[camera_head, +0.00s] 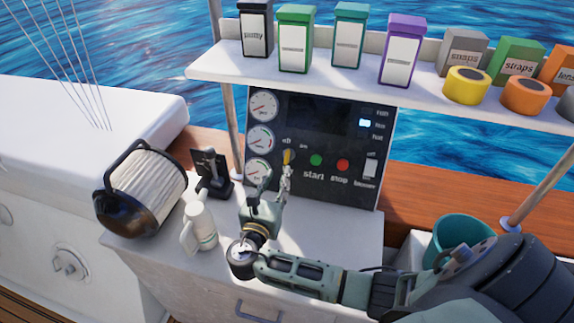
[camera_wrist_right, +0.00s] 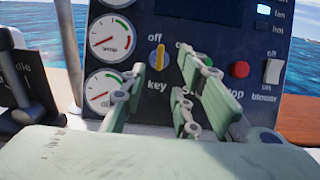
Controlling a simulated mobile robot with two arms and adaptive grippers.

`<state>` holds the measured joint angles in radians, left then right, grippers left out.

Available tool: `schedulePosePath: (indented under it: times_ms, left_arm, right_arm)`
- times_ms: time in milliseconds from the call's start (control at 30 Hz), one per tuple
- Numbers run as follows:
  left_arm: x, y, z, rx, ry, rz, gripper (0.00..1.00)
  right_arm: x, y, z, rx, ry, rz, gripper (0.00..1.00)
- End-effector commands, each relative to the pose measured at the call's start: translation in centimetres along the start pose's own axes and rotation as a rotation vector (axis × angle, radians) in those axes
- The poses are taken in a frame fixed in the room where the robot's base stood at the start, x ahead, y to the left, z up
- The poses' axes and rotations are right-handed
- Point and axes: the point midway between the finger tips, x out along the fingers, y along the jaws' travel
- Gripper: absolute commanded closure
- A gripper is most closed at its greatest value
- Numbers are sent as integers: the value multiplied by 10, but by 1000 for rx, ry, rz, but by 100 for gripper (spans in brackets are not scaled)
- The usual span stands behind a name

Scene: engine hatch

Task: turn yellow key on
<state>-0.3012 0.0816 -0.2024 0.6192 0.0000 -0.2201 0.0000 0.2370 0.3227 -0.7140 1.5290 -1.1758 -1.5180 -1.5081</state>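The yellow key (camera_head: 287,157) sits on the dark control panel (camera_head: 330,112), left of the green start button (camera_head: 316,160). In the right wrist view the key (camera_wrist_right: 157,56) stands about upright, below the "off" label; the "on" label is mostly hidden behind a finger. My right gripper (camera_head: 276,180) is just in front of the panel and slightly below the key. In the wrist view its fingers (camera_wrist_right: 163,72) are spread, one to the left and one to the right of the key, with nothing between them. Contact with the key cannot be told. My left gripper is not in view.
The red stop button (camera_head: 343,165) and blower switch (camera_head: 370,168) are right of the key, gauges (camera_head: 263,106) left. A shelf (camera_head: 300,72) with boxes and tape rolls overhangs the panel.

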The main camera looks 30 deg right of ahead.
Motion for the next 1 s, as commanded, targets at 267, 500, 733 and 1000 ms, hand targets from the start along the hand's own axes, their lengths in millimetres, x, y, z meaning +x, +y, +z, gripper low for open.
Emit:
schedulePosePath:
  times_ms: [267, 500, 733, 1000]
  left_arm:
    - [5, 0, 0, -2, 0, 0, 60]
    - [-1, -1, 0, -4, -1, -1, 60]
    - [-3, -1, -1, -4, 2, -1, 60]
    - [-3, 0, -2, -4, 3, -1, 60]
  right_arm:
    - [20, 0, -6, -2, -5, -1, 72]
    - [58, -1, -6, -1, -3, -3, 72]
    - [77, 0, -8, 0, -1, -1, 72]
    - [79, 0, -8, 0, 0, -1, 72]
